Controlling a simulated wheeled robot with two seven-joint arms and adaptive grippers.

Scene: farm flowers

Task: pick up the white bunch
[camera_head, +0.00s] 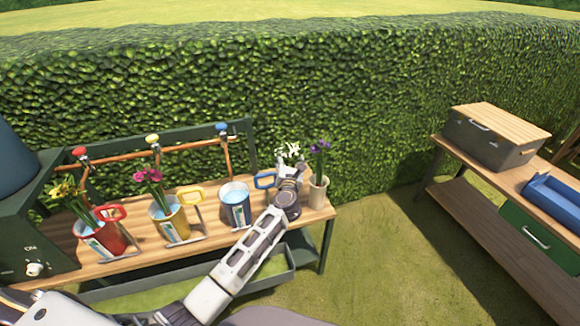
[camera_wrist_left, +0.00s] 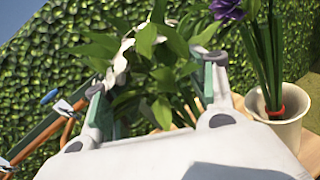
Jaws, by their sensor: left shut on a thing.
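The white bunch (camera_head: 289,151) shows above my left gripper (camera_head: 289,180) at the right end of the wooden bench. In the left wrist view the white bunch (camera_wrist_left: 122,62) has drooping white petals and broad green leaves, and lies between the two fingers of my left gripper (camera_wrist_left: 155,85). The fingers are shut on it, with leaves on both sides. Its stems are mostly hidden behind the gripper body. My right gripper is not in view.
A purple bunch (camera_head: 320,150) stands in a cream pot (camera_head: 318,194) close right of my gripper. A blue-handled bucket (camera_head: 236,208), a yellow bucket (camera_head: 170,226) and a red bucket (camera_head: 100,240) stand to the left. Taps on a copper pipe (camera_head: 120,152) run behind. A hedge is at the back.

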